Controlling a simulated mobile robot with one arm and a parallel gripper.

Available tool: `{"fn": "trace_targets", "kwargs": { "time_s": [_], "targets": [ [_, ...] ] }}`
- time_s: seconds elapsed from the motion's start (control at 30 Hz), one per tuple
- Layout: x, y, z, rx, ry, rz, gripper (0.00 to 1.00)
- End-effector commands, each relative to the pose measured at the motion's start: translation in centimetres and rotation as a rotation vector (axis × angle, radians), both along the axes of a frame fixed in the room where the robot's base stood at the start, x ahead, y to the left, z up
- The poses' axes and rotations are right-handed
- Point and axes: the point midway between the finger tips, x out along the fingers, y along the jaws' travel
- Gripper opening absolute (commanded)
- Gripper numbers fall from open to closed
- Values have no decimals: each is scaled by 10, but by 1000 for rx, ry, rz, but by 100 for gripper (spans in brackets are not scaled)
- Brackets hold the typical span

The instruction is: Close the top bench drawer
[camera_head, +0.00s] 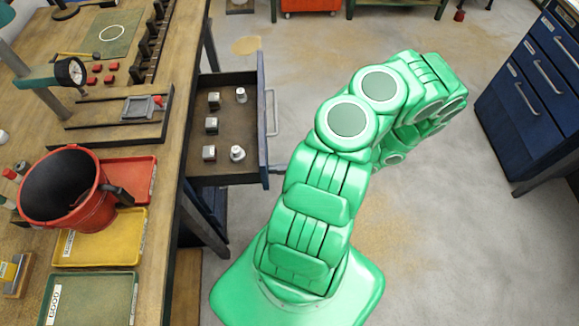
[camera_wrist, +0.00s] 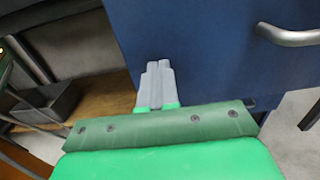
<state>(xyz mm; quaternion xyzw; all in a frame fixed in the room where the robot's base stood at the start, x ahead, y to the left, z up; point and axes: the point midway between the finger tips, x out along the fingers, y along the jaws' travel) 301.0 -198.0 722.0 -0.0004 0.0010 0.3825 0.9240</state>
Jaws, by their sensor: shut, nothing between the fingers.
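The top bench drawer (camera_head: 225,85) is pulled out from the right side of the wooden bench, with several small metal parts inside. Its blue front (camera_head: 262,120) carries a grey bar handle (camera_head: 271,112). In the wrist view, a blue front panel (camera_wrist: 205,50) fills the middle and right, with a metal handle (camera_wrist: 287,35) at the upper right. My gripper (camera_wrist: 158,68) is shut and empty, its grey fingertips over the lower left part of this panel. I cannot tell whether they touch it. In the head view my arm hides the gripper.
The bench (camera_head: 172,160) holds a red bucket (camera_head: 62,190), a red tray (camera_head: 142,175), a yellow tray (camera_head: 110,240) and a green tray (camera_head: 90,300). A blue drawer cabinet (camera_head: 530,90) stands at the right. Floor between is clear. A dark bin (camera_wrist: 45,105) shows at the wrist view's left.

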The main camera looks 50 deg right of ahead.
Motion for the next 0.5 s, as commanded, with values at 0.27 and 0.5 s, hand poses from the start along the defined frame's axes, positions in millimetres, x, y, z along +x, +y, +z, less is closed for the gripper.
{"fn": "trace_targets", "kwargs": {
  "time_s": [0.27,0.5],
  "targets": [
    [38,40,1,4,-1,3,0],
    [68,69,1,5,-1,3,0]
  ]
}}
